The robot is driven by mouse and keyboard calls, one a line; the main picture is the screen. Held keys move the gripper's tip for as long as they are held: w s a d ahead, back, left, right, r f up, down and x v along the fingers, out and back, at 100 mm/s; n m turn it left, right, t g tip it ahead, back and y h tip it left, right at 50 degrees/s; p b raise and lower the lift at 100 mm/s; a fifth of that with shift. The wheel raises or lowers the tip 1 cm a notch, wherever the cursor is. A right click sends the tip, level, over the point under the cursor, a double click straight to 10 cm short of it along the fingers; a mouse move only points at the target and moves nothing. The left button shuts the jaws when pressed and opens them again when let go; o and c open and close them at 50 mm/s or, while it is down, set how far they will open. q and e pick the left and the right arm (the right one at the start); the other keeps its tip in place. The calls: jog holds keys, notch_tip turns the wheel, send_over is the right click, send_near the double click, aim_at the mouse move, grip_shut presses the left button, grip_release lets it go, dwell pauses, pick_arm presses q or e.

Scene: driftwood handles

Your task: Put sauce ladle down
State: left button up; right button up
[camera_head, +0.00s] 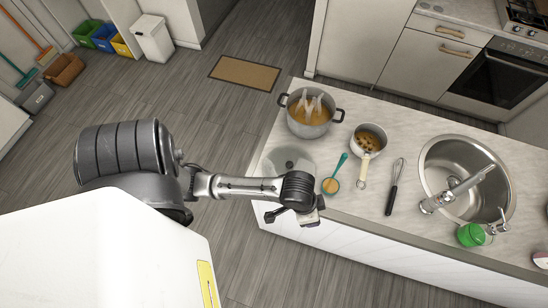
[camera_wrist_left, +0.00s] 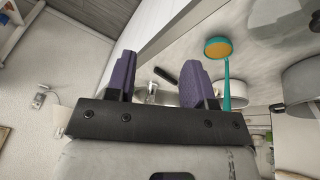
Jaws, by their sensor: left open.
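The sauce ladle (camera_head: 331,185) has a teal handle and a round bowl with orange-brown sauce. It lies on the pale countertop (camera_head: 385,165) near the front edge, its handle pointing toward the pots. My left gripper (camera_head: 292,216) is at the counter's front edge, left of and below the ladle in the head view. In the wrist view its purple-padded fingers (camera_wrist_left: 158,75) are apart with nothing between them. My right gripper is out of view.
A large pot (camera_head: 309,118) and a small saucepan (camera_head: 368,140) stand behind the ladle. A whisk (camera_head: 396,185) lies right of it, before the sink (camera_head: 463,165) and a green-topped item (camera_head: 471,235). A clear round lid or plate (camera_head: 287,160) lies left of it.

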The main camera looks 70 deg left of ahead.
pick_arm(q)
jog(key=s+a+y, duration=0.2)
jog(key=s+a, duration=0.1)
jog(key=s, duration=0.6)
jog(key=shift+s+a+t, duration=0.3)
jog(key=shift+s, duration=0.1)
jog(key=shift+r, duration=0.1)
jog(key=shift+o, duration=0.5)
notch_tip(320, 180, up, 4)
jog(key=p, duration=0.4)
jog(key=shift+r, duration=0.2)
jog(key=shift+f, duration=0.2)
jog(key=shift+f, duration=0.1)
